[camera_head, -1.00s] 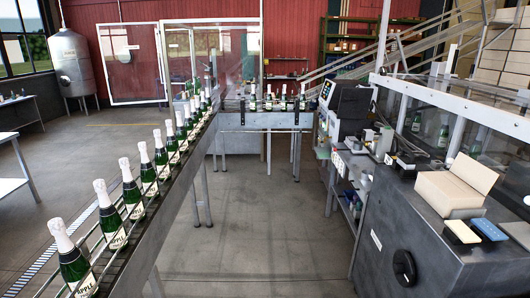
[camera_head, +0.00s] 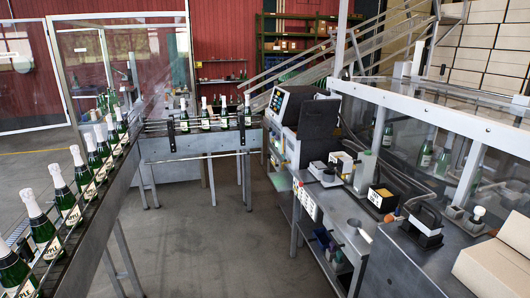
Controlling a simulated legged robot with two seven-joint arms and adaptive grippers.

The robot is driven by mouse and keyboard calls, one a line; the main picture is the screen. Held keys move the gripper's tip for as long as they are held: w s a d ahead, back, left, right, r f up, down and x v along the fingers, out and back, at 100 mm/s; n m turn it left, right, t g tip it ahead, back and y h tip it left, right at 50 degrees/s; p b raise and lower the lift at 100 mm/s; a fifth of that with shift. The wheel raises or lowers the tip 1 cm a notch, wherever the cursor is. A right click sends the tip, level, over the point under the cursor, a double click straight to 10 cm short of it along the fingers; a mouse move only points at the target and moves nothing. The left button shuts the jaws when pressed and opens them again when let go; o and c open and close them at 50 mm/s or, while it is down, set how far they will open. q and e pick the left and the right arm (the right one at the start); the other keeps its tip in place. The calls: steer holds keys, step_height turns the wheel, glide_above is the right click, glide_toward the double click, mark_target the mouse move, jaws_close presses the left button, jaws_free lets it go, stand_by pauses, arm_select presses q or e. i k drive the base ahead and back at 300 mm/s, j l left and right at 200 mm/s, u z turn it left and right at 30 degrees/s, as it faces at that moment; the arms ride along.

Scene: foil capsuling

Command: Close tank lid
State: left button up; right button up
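Neither of my grippers is in view. No tank with a lid can be made out for certain. On the grey workbench (camera_head: 405,262) at the right stands a small dark box with a yellow inside (camera_head: 382,194).
A conveyor (camera_head: 92,222) with foil-topped green bottles runs along the left and turns across the back. A machine with a screen (camera_head: 279,100) stands behind the bench. The floor (camera_head: 210,245) between is clear.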

mark_target(317, 119)
steer(key=i+z, duration=0.35)
steer(key=i, duration=0.5)
steer(key=i+j+z, duration=0.15)
steer(key=i+z, duration=0.15)
steer(key=i, duration=0.6)
steer(key=i+j+z, duration=0.3)
steer(key=i, duration=0.3)
steer(key=i+j+z, duration=0.35)
steer(key=i+j, duration=0.15)
steer(key=i, duration=0.05)
